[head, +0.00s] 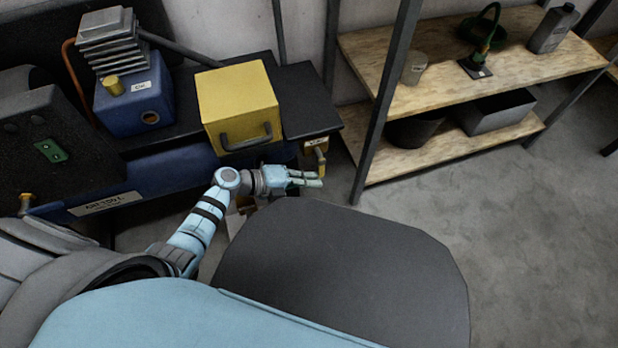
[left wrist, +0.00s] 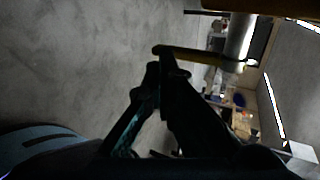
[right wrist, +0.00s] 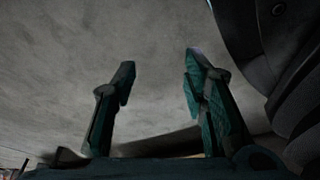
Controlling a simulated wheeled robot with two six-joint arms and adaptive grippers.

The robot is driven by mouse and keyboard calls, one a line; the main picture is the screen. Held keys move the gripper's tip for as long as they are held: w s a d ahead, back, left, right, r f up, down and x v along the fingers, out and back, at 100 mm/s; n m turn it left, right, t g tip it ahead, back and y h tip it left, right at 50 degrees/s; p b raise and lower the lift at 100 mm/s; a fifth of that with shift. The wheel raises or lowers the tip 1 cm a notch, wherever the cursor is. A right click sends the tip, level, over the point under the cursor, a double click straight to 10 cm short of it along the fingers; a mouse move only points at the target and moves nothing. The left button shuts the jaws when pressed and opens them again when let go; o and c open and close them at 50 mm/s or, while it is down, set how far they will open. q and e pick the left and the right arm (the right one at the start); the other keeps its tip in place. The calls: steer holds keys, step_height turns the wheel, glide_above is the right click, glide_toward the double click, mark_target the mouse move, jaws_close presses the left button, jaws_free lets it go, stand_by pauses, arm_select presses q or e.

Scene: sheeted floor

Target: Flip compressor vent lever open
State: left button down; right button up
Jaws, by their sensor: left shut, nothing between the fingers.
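The compressor, with a blue tank (head: 160,178), stands along the wall at left. A yellow vent lever (head: 320,160) hangs at its right end, below a small yellow fitting. In the left wrist view the lever (left wrist: 200,56) is a yellow bar running from a pale pipe (left wrist: 239,40). My left gripper (head: 318,178) is shut and empty, just below the lever in the head view. In the left wrist view its fingertips (left wrist: 163,72) are close to the lever's free end; I cannot tell whether they touch. My right gripper (right wrist: 158,80) is open and empty.
A yellow box (head: 237,95) with a handle sits on the compressor's top. A shelf rack (head: 440,85) stands close at right, its dark post near the lever. Grey floor (head: 540,230) is clear at right.

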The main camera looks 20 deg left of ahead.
arm_select(q)
steer(key=shift+d, duration=0.1)
steer(key=a+f+p+v, duration=0.1)
steer(key=f+p+v, duration=0.1)
steer(key=v, duration=1.1)
steer(key=shift+s+a+f+p, duration=0.35)
steer(key=shift+s+f, duration=0.05)
steer(key=shift+s, duration=0.15)
arm_select(e)
steer(key=shift+n+g, duration=0.3)
steer(key=shift+g, duration=0.2)
steer(key=s, duration=0.1)
steer(key=s+d, duration=0.1)
steer(key=s, duration=0.2)
steer(key=shift+s+d+r, duration=0.2)
steer(key=shift+s+d, duration=0.15)
steer(key=shift+s, duration=0.05)
